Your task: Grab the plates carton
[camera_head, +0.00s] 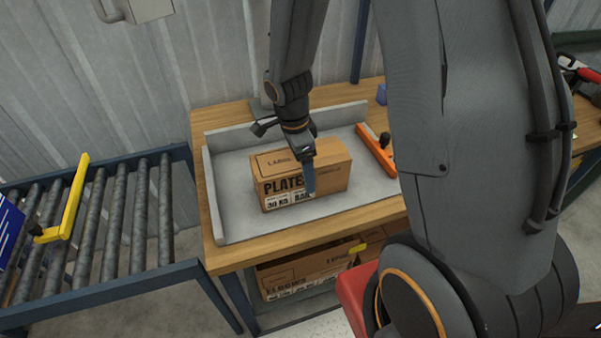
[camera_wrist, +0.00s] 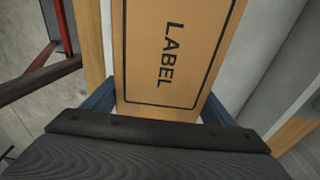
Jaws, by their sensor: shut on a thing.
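The plates carton (camera_head: 285,187) is a brown box with "PLATES" and "30 KG" printed on its front. It rests in a grey tray (camera_head: 235,225) on a wooden workbench. My gripper (camera_head: 307,180) comes down over the carton from above and is shut on it, with one blue finger showing against the front face. In the wrist view the carton's top with the "LABEL" print (camera_wrist: 165,60) lies between the two blue fingers of my gripper (camera_wrist: 155,102). The far finger is hidden in the head view.
An orange part (camera_head: 376,150) lies at the tray's right side. A roller conveyor (camera_head: 120,225) with a yellow bar (camera_head: 74,200) stands at the left. Below the bench is an elbows carton (camera_head: 290,280). A corrugated wall stands close behind.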

